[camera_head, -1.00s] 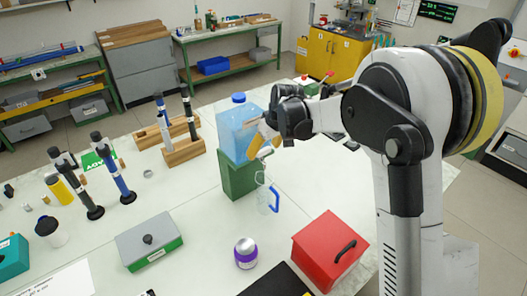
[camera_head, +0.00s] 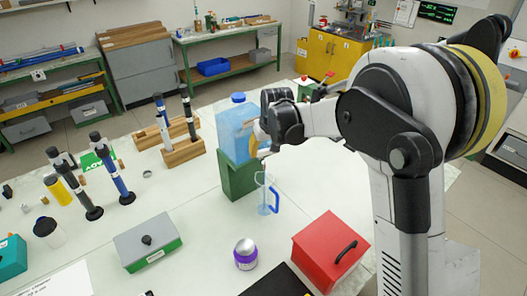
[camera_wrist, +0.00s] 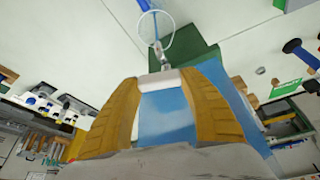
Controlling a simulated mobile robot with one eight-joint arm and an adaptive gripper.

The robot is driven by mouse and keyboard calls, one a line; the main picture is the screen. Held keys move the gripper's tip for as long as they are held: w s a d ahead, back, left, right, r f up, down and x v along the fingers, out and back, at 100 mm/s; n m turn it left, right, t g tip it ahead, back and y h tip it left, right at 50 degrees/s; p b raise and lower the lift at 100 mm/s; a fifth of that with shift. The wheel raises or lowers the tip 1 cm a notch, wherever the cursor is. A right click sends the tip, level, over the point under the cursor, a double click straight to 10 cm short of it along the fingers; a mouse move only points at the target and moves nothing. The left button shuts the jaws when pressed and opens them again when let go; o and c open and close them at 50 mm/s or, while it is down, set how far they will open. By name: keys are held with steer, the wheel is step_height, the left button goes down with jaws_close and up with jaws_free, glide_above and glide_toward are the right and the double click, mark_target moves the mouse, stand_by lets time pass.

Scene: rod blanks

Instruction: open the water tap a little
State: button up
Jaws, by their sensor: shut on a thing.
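A blue translucent water container (camera_head: 231,122) with a blue cap stands on a green stand (camera_head: 238,181); both also show in the wrist view, the container (camera_wrist: 168,122) behind my fingers. My gripper (camera_wrist: 160,80) has its two yellow fingers shut on the pale tap handle (camera_wrist: 161,82) at the container's front. The metal tap spout (camera_wrist: 159,52) shows just beyond the fingertips. A clear jug (camera_head: 264,196) with a blue handle stands on the table below the tap; its round rim (camera_wrist: 156,31) shows in the wrist view. I cannot tell whether water is flowing.
A red box (camera_head: 329,251) and a purple-labelled jar (camera_head: 246,255) stand in front of the jug. A wooden rack (camera_head: 181,150) with upright rods is left of the container. A grey-green box (camera_head: 147,241) stands at the front left. The white table (camera_head: 206,214) is bare around the jug.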

steer(key=shift+s+m+h, duration=0.1)
steer(key=shift+m+h, duration=0.2)
steer(key=shift+m, duration=0.5)
steer(key=o, duration=1.2)
steer(key=shift+d, duration=0.1)
